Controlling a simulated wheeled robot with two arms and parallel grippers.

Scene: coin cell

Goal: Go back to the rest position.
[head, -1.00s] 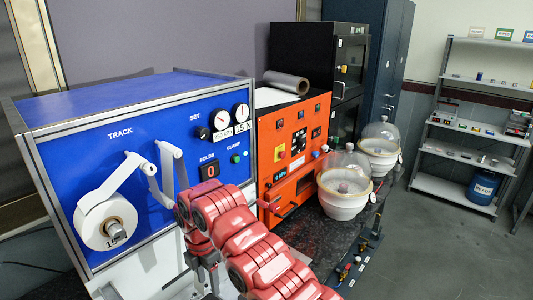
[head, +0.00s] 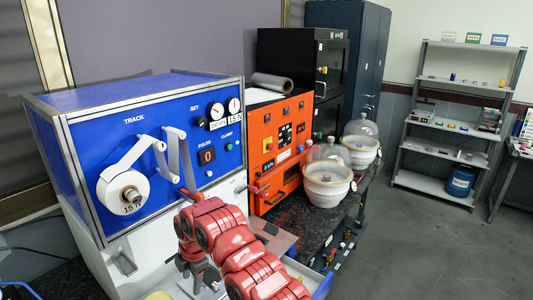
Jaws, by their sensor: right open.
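My right arm (head: 240,255), red and jointed, comes in from the bottom right and bends down at its wrist. My right gripper (head: 204,279) hangs below the wrist near the bottom edge, in front of the white base of the blue machine. It is open, and I see nothing held in it. Parts of the gripper are hidden behind the arm or too small to make out. My left gripper is not in view.
The blue machine (head: 150,97) with a white tape roll (head: 124,191) stands at left. An orange unit (head: 277,143) and two glass-domed pots, a near one (head: 327,186) and a far one (head: 360,153), stand beyond. Grey floor (head: 410,245) is clear at right, before the shelf (head: 452,148).

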